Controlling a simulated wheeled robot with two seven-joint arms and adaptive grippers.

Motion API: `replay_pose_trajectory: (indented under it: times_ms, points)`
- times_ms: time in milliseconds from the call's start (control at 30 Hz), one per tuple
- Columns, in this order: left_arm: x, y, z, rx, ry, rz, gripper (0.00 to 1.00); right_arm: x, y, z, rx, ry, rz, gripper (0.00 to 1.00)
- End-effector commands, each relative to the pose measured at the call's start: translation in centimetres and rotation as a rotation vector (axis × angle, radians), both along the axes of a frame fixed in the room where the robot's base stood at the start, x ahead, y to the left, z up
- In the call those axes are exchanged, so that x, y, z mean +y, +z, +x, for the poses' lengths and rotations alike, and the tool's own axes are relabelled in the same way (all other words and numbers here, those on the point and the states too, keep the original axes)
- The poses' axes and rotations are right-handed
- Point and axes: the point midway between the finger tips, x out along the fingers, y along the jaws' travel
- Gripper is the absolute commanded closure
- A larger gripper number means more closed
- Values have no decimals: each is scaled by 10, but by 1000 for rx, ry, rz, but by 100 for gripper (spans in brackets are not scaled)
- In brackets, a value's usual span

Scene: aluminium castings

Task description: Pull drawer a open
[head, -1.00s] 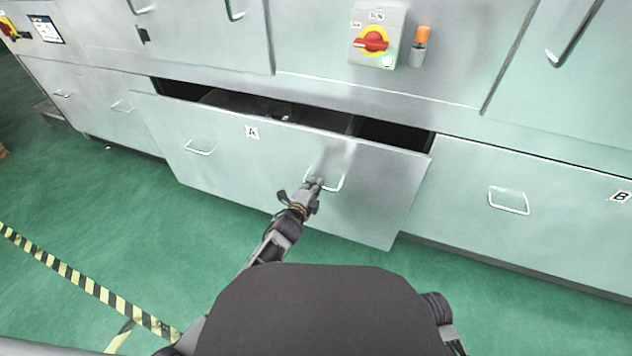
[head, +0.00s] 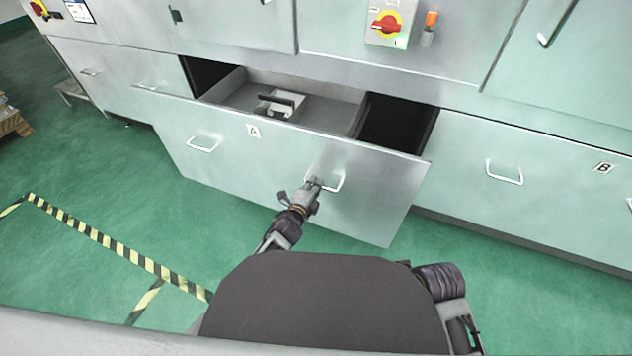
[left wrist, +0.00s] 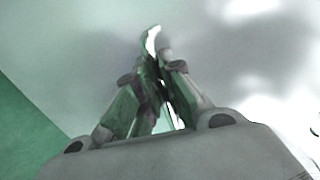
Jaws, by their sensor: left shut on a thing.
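Drawer A (head: 232,165) is a wide pale metal drawer front with an "A" label, standing out from the cabinet. Its tray shows inside, holding a light object with a dark bar (head: 280,104). The front has two bar handles: the left handle (head: 203,144) is free. My left gripper (head: 316,184) is shut on the right handle (head: 341,182). In the left wrist view the fingers (left wrist: 158,55) close around the pale bar, with the drawer front behind them. My right gripper is not in view; part of my right arm shows at the lower right.
Drawer B (head: 556,190) is shut at the right. A red and yellow rotary switch (head: 387,24) is on the cabinet above. Green floor (head: 90,185) lies open in front, with black and yellow tape (head: 105,243). A pallet (head: 12,122) stands at the far left.

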Motion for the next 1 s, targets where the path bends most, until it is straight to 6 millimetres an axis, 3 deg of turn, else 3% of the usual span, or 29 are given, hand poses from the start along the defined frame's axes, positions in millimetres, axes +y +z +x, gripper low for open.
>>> replay_pose_trajectory:
  times_ms: [433, 467, 600, 1000]
  points:
    - [1, -1, -1, 1, 1, 1, 100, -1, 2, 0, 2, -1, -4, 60]
    - [1, -1, -1, 1, 1, 1, 88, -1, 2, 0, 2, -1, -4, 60]
    - [1, 0, -1, 0, 1, 0, 70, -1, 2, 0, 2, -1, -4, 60]
    - [1, 0, -2, -1, 0, 0, 68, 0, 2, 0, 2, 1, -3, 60]
